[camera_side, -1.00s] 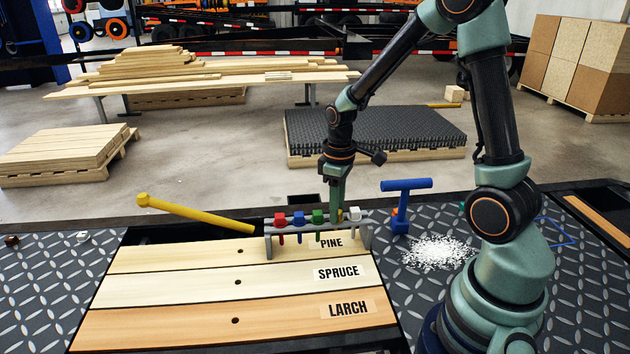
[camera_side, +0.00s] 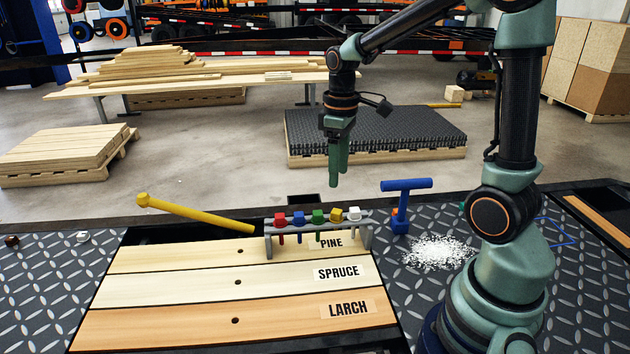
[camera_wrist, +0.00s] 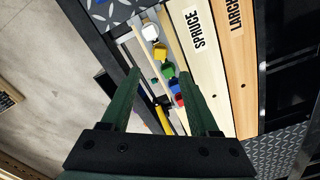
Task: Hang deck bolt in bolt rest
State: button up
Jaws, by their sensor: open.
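The bolt rest (camera_side: 368,238) is a grey rail on legs at the back of the plank deck. Several colored-head bolts hang in it in a row: red (camera_side: 280,219), blue (camera_side: 298,218), green (camera_side: 318,216), yellow (camera_side: 336,215) and white (camera_side: 354,214). The shanks of the red, blue and green bolts show below the rail. My gripper (camera_side: 338,182) is open and empty, above the rail near the yellow bolt and apart from it. In the wrist view, the row of heads, with the yellow one (camera_wrist: 160,50), shows between and beyond my spread fingers (camera_wrist: 155,68).
Planks marked PINE, SPRUCE (camera_side: 200,285) and LARCH, each with a dark hole, lie in front. A yellow-handled bar (camera_side: 195,215) lies left of the rest. A blue T-handled tool (camera_side: 405,186) stands to the right, by white shavings (camera_side: 436,252).

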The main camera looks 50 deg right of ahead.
notch_tip(320, 180, up, 2)
jog(key=shift+r, duration=0.15)
dwell(0.3)
jog(key=s+a+r+m+t, duration=0.3)
jog(key=s+a+r+t, duration=0.1)
jog(key=a, duration=0.5)
jog(key=shift+s+a+r+t, duration=0.4)
jog(key=shift+s+t, duration=0.4)
jog(key=shift+s, duration=0.3)
